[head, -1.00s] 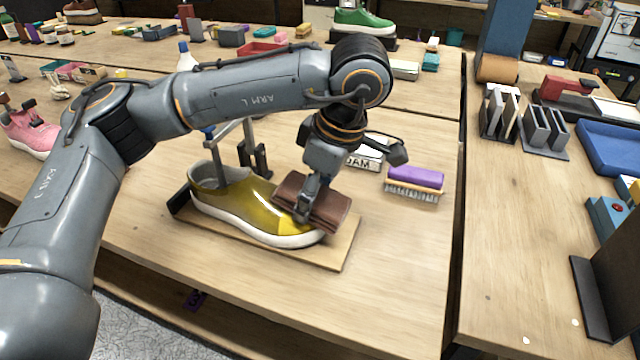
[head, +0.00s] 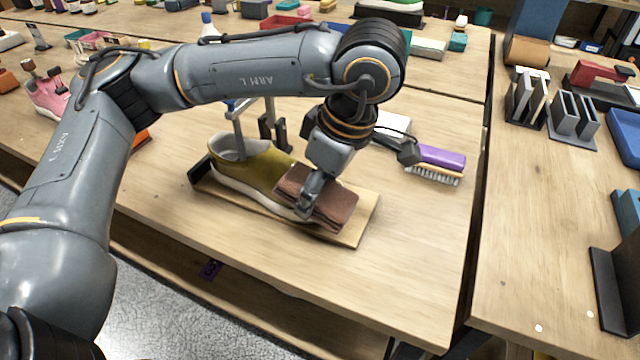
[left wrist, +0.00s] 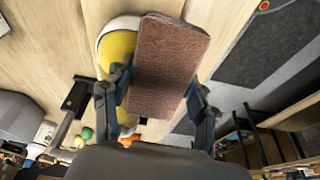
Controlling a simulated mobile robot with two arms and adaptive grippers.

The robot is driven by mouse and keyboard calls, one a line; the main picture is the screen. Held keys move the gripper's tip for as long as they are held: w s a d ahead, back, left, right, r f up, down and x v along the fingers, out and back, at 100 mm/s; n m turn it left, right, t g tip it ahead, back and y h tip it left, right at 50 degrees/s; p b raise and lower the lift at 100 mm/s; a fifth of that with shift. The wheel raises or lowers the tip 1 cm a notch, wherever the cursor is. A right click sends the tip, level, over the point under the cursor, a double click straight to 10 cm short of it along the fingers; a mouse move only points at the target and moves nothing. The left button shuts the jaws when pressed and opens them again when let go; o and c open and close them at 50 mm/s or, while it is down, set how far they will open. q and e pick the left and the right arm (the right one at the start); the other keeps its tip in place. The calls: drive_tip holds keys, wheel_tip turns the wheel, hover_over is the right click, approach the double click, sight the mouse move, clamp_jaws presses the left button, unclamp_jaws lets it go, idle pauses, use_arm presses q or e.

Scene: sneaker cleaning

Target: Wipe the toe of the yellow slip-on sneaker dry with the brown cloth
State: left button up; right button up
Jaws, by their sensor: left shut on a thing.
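The yellow slip-on sneaker (head: 250,172) stands on a wooden board, its toe pointing right and toward me. The folded brown cloth (head: 332,208) lies over the toe and hides most of it. My left gripper (head: 312,192) is above the toe, shut on the cloth. In the left wrist view, the cloth (left wrist: 168,60) is between the fingers of my left gripper (left wrist: 160,98), with part of the sneaker (left wrist: 117,50) showing beside it. Whether the covered toe is wet or dry cannot be seen. My right gripper is out of view.
The wooden board (head: 365,212) has a metal bracket (head: 268,128) behind the sneaker. A purple brush (head: 438,160) lies to the right, beside a white block (head: 392,124). The front right of the table is clear. A gap separates it from the right table (head: 540,220).

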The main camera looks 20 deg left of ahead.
use_arm(q)
drive_tip(key=shift+f, duration=0.15)
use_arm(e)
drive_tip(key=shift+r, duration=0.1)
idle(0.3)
use_arm(q)
drive_tip(key=shift+w+d, duration=0.1)
drive_tip(key=shift+w, duration=0.6)
drive_tip(key=shift+w+d, duration=0.1)
drive_tip(key=shift+w, duration=1.2)
drive_tip(key=shift+w+d, duration=0.15)
drive_tip(key=shift+w, duration=0.7)
drive_tip(key=shift+w+d, duration=0.1)
drive_tip(key=shift+w, duration=1.15)
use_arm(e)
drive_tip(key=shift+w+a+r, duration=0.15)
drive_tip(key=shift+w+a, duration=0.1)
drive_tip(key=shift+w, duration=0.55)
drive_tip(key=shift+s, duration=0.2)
